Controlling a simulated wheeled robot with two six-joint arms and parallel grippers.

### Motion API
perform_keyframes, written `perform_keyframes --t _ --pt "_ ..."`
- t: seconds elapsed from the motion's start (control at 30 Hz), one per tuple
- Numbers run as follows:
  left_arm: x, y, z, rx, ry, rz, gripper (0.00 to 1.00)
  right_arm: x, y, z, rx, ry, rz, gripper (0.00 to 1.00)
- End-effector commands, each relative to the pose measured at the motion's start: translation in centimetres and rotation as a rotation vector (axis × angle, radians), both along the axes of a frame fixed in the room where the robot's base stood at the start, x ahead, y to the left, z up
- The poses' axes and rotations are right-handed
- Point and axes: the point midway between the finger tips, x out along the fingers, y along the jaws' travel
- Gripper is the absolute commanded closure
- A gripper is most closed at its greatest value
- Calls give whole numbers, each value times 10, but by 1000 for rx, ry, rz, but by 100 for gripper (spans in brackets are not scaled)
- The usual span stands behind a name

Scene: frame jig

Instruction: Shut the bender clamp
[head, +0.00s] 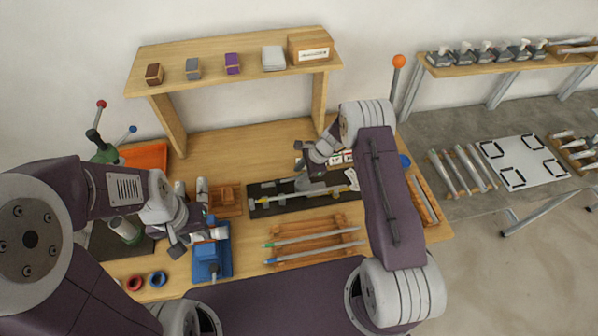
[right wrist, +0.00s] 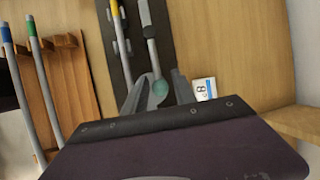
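The bender appears to be the long black plate (head: 265,207) with grey metal parts in the middle of the table; its clamp is not clearly told apart. My left gripper (head: 196,241) is open beside the blue fixture (head: 208,268), fingers apart.
A wooden rack (head: 312,240) with colour-banded tubes lies in front of the plate. A green lever device (head: 104,150) and an orange tray (head: 146,157) are at the back left. A raised shelf (head: 225,52) spans the back. A white card (right wrist: 204,88) lies near my right gripper.

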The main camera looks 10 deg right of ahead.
Motion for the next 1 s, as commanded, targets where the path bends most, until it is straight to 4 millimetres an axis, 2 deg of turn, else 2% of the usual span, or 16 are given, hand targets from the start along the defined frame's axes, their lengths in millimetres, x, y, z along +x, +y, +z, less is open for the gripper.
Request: perform_keyframes --t 0.13,0.37,0.5,1.0 --pt "0 0 5 0 0 0 64 2 5 -10 1 0 0 67" --pt "0 0 4 0 0 0 64 2 5 -12 0 -1 1 67" --pt "0 0 4 0 0 0 64 2 5 -12 0 -1 0 100" --pt "0 0 4 0 0 0 64 2 5 -12 0 0 0 100"
